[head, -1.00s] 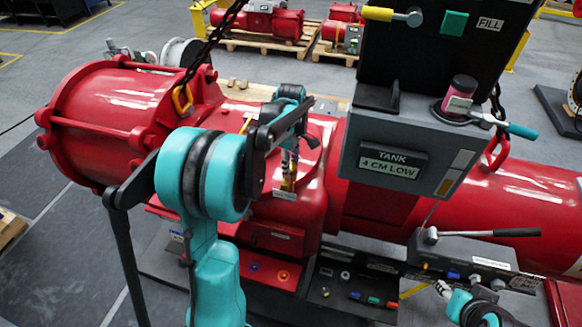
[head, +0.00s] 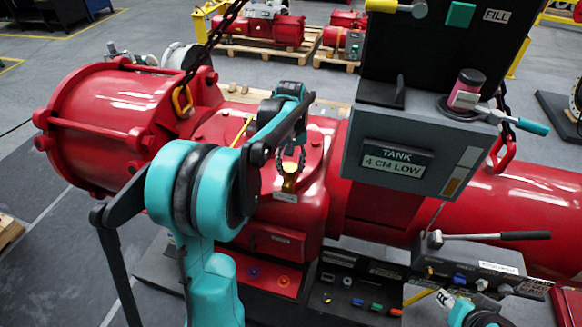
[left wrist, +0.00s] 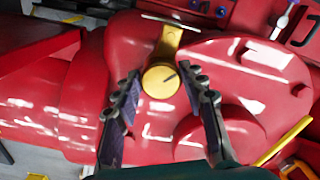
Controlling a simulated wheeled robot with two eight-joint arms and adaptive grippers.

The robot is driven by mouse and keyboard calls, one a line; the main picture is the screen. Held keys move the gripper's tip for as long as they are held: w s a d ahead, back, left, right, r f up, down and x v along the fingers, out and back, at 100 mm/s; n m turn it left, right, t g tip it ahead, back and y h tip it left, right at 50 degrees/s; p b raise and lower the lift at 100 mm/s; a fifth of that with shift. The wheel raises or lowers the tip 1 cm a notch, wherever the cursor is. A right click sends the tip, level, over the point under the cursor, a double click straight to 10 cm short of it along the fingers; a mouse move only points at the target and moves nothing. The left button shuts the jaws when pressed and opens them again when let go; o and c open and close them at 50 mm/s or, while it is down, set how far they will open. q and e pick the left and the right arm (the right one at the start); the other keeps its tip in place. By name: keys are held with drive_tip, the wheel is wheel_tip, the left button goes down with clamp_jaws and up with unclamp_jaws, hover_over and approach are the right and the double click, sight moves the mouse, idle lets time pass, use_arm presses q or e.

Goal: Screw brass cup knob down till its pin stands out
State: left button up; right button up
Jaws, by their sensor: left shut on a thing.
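The brass cup knob (head: 289,172) stands on top of the red actuator housing at the middle of the head view. In the left wrist view the round brass knob (left wrist: 158,81) sits between my fingers, with a short dark mark on its face and a brass bracket behind it. My left gripper (head: 290,160) is over the knob in the head view. In the left wrist view my left gripper (left wrist: 160,80) has one finger on each side of the knob and is shut on it. Whether a pin stands out cannot be told. Part of my right arm shows at bottom right; its jaws are unclear.
A dark panel with a sign reading "TANK 4 CM LOW" (head: 395,158) stands right of the knob. A lever (head: 495,236) and a tray with small coloured parts (head: 345,290) lie lower right. A chain (head: 212,45) hangs at the upper left.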

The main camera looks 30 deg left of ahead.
use_arm(q)
drive_tip(key=m, duration=0.4)
drive_tip(key=shift+a+m+b, duration=0.1)
drive_tip(key=shift+m+b, duration=0.2)
drive_tip(key=shift+b, duration=0.1)
drive_tip(key=m, duration=0.3)
drive_tip(key=shift+a+m, duration=0.1)
drive_tip(key=shift+m, duration=0.3)
drive_tip(key=m, duration=0.3)
drive_tip(key=shift+b, duration=0.4)
drive_tip(key=shift+w+a+m, duration=0.1)
drive_tip(key=shift+m, duration=2)
drive_tip(key=o, duration=1.2)
drive_tip(key=shift+c, duration=0.2)
drive_tip(key=shift+r, duration=0.15)
